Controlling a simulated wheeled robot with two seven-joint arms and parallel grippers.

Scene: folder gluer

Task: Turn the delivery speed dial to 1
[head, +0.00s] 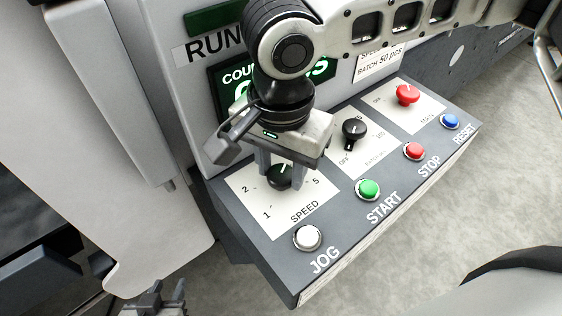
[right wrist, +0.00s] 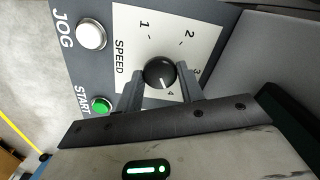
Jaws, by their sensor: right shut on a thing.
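The black speed dial (head: 279,178) sits on a white plate marked SPEED, with 1, 2 and 5 readable in the head view. In the right wrist view, the dial (right wrist: 159,73) has its white pointer line near the 4. My right gripper (head: 277,172) comes down from above and is shut on the dial, one finger on each side; its fingers also show in the right wrist view (right wrist: 160,80). My left gripper (head: 160,298) is at the bottom edge of the head view, away from the panel and partly cut off; its opening is unclear.
Beside the dial are a black batch knob (head: 354,130) and a red knob (head: 407,94). White JOG (head: 308,237), green START (head: 368,190), red STOP (head: 414,151) and blue RESET (head: 450,121) buttons line the panel's front. A green counter display (head: 238,73) stands behind my right gripper.

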